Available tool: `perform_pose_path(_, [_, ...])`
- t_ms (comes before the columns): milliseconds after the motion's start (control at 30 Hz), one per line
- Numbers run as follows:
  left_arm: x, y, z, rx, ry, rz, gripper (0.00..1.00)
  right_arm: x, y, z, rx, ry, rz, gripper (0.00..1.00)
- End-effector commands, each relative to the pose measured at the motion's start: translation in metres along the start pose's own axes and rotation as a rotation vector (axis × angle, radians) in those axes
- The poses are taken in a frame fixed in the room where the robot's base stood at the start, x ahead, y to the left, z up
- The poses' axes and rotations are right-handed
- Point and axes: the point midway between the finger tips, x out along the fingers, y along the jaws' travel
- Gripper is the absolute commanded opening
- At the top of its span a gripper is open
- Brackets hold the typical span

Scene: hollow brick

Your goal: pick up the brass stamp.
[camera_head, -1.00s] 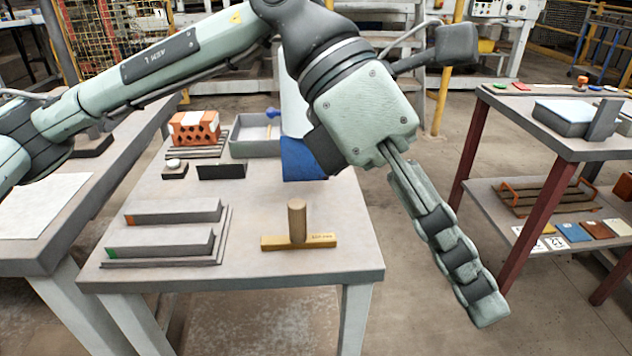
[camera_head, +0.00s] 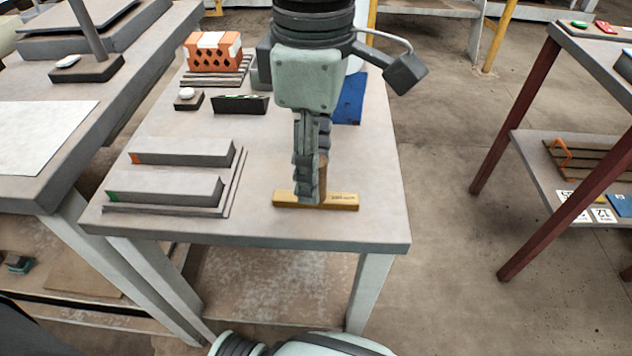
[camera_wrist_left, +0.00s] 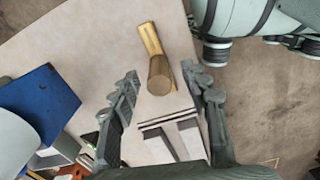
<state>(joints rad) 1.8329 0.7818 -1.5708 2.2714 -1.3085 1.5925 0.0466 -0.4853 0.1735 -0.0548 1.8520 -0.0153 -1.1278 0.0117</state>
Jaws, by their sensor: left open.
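The brass stamp (camera_head: 340,201) stands upright near the table's front edge, a long brass bar with a round brown handle. My left gripper (camera_head: 309,192) points down over it and hides part of the handle in the head view. In the left wrist view the stamp (camera_wrist_left: 160,76) shows its handle end between the two spread fingers of my left gripper (camera_wrist_left: 161,74), with a gap on both sides. The gripper is open and holds nothing.
On the table (camera_head: 375,229), a grey rack with two long grey bars (camera_head: 165,190) lies left of the stamp. An orange hollow brick (camera_head: 214,58) sits at the back left, and a blue sheet-like thing (camera_head: 349,100) lies behind the gripper. The table's front right corner is clear.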

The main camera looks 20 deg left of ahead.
Motion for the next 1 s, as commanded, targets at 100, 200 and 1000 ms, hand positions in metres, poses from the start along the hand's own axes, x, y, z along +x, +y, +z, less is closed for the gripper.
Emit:
perform_pose_path(100, [0.005, 0.0, 0.0, 0.0, 0.0, 0.001, 0.46, 0.0, 0.0, -0.004, 0.002, 0.01, -0.001, 0.4])
perform_pose_path(200, [0.005, 0.0, 0.0, 0.0, -0.001, 0.001, 0.46, -0.001, 0.0, -0.009, 0.003, 0.018, -0.001, 0.4])
perform_pose_path(1000, [0.004, 0.0, 0.0, 0.0, -0.002, 0.001, 0.0, -0.002, 0.0, -0.004, 0.005, 0.008, -0.001, 0.4])
